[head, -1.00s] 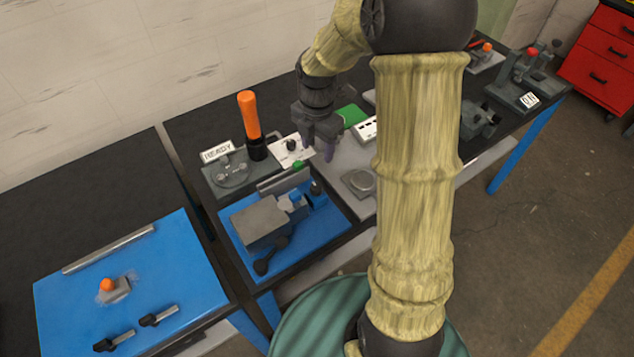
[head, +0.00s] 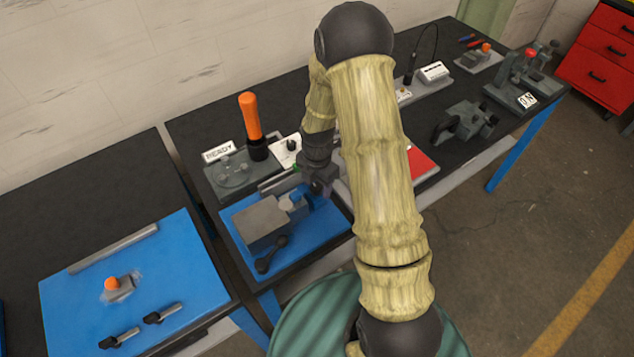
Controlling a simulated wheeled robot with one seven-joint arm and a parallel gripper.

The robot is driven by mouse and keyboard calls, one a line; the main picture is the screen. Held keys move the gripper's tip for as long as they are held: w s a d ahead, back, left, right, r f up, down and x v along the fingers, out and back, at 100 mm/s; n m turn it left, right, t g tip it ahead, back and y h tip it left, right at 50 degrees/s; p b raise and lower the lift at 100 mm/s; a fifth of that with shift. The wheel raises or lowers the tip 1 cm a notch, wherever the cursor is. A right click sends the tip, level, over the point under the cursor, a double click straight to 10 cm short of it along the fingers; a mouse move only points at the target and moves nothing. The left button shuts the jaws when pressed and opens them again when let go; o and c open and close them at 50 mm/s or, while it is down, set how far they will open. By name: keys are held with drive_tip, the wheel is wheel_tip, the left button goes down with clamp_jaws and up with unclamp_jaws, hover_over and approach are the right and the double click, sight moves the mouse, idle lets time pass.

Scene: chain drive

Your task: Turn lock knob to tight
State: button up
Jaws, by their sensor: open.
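The grey clamp-like fixture (head: 262,222) sits on a blue mat (head: 310,243) on the dark bench. A black two-ended handle (head: 271,255) is at its front, and a blue part (head: 297,201) is at its right end. A small black knob (head: 291,145) stands on a white plate behind the fixture. I cannot tell which of these is the lock knob. My gripper (head: 322,186) is open, just right of the blue part and above the mat's back right. Its fingertips are small and partly hidden, and contact cannot be told.
An orange-handled lever (head: 250,118) stands upright behind the fixture, beside a READY sign (head: 218,151). Another blue mat (head: 135,270) with small parts lies on the left table. A grey fixture (head: 465,122) stands on the bench to the right. My arm hides the bench middle.

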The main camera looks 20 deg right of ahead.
drive_tip(key=shift+f, duration=0.1)
drive_tip(key=c, duration=1)
drive_tip(key=shift+o, duration=0.2)
drive_tip(key=shift+w, duration=0.1)
